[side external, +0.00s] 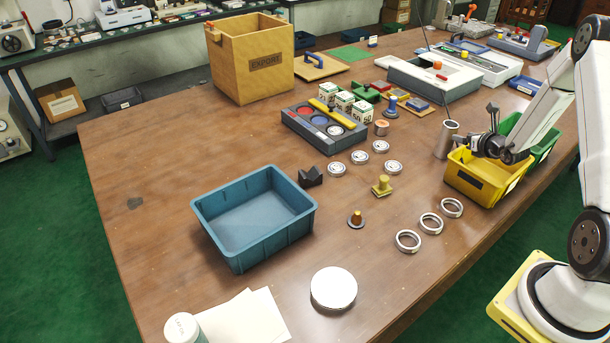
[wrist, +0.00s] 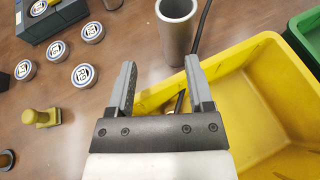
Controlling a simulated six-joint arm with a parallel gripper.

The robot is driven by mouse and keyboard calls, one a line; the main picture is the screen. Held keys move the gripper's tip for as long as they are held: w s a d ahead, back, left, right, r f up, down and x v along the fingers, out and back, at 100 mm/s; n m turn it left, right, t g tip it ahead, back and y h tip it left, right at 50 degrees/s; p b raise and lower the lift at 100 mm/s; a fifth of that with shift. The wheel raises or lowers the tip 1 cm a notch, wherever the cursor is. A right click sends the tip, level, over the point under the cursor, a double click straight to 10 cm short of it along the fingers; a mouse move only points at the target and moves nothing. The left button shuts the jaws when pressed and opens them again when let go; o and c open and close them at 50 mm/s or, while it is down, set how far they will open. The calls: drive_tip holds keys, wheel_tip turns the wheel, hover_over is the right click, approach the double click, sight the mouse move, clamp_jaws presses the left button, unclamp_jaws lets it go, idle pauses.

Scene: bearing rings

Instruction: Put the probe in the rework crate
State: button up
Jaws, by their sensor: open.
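My gripper (side external: 486,136) is at the right of the table, over the left end of the yellow crate (side external: 459,180). In the wrist view its two fingers (wrist: 160,68) are apart, with nothing clamped between them. A thin dark piece (wrist: 180,99) shows at the yellow crate's inner left wall, beside the right finger. It may be part of the probe, but I cannot tell. The yellow crate also shows in the wrist view (wrist: 272,118). Its label is unreadable.
A green crate (side external: 547,142) stands behind the yellow one. The upright grey cylinder (side external: 446,139) stands close to the gripper's left. Several metal rings, a brass stamp-like piece (side external: 382,186) and a blue bin (side external: 253,241) lie farther left.

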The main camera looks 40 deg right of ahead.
drive_tip(key=v, duration=0.7)
drive_tip(key=shift+s+r, duration=0.25)
drive_tip(key=shift+a, duration=0.15)
idle(0.3)
drive_tip(key=w+a+r+n+g+y, duration=0.15)
drive_tip(key=a+n+y, duration=0.35)
drive_tip(key=a, duration=0.5)
drive_tip(key=w+a+n+g+y, duration=0.1)
drive_tip(key=w+a+n+y, duration=0.25)
drive_tip(key=a+n, duration=0.55)
drive_tip(key=s+a+r+n+g+h, duration=0.1)
drive_tip(key=s+a+r+n+g, duration=0.1)
drive_tip(key=s+a+n, duration=0.3)
drive_tip(key=s+a+r+n+g+h, duration=0.2)
drive_tip(key=s+a+n+g, duration=0.2)
drive_tip(key=a+n, duration=0.9)
drive_tip(key=n+g, duration=0.1)
drive_tip(key=n, duration=0.7)
drive_tip(key=shift+s+n, duration=0.3)
drive_tip(key=shift+s, duration=0.1)
